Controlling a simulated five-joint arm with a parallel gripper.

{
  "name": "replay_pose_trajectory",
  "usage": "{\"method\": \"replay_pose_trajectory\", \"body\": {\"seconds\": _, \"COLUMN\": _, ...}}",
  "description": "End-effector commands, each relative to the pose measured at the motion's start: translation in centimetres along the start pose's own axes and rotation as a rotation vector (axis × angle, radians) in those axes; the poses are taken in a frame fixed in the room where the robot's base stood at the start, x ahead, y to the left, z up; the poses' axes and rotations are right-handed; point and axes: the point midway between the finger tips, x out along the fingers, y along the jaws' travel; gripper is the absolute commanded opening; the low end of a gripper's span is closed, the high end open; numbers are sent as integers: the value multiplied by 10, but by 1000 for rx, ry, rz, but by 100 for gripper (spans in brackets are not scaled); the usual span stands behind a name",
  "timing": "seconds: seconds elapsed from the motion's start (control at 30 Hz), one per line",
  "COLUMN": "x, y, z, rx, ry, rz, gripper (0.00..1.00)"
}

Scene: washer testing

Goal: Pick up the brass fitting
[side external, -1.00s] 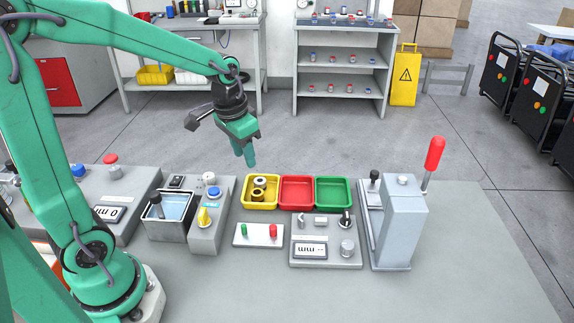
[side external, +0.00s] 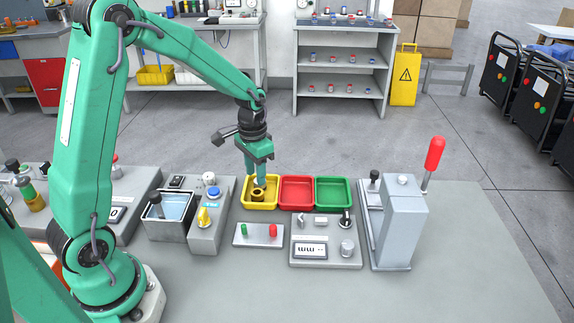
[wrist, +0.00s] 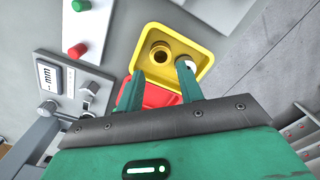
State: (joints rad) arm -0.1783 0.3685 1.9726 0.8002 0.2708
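The brass fitting (side external: 257,196), a short golden ring with a dark hole, sits in the yellow tray (side external: 275,206). It also shows in the wrist view (wrist: 159,53), just beyond the gap between my fingertips. My gripper (side external: 259,185) points down over this tray. Its two fingers (wrist: 161,71) are apart, with nothing held between them. A pale ring-shaped part (wrist: 184,64) lies in the same tray, partly hidden by my right finger in the wrist view.
A red tray (side external: 296,206) and a green tray (side external: 333,206), both empty, stand right of the yellow one. A button panel (side external: 258,241) and a gauge unit (side external: 325,262) are in front. A lever press (side external: 400,235) stands at right. The bench's front right is clear.

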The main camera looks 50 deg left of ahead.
Motion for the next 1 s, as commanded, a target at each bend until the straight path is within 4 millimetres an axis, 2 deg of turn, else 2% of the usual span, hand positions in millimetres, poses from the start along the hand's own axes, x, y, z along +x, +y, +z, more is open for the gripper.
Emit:
{"method": "replay_pose_trajectory", "body": {"seconds": 0.2, "x": 17, "y": 0, "z": 0, "rx": 0, "ry": -2, "rz": 1, "gripper": 37}}
{"method": "replay_pose_trajectory", "body": {"seconds": 0.57, "x": 26, "y": 0, "z": 0, "rx": 0, "ry": -3, "rz": 1, "gripper": 37}}
{"method": "replay_pose_trajectory", "body": {"seconds": 1.0, "x": 68, "y": -1, "z": -1, "rx": 0, "ry": -2, "rz": 1, "gripper": 37}}
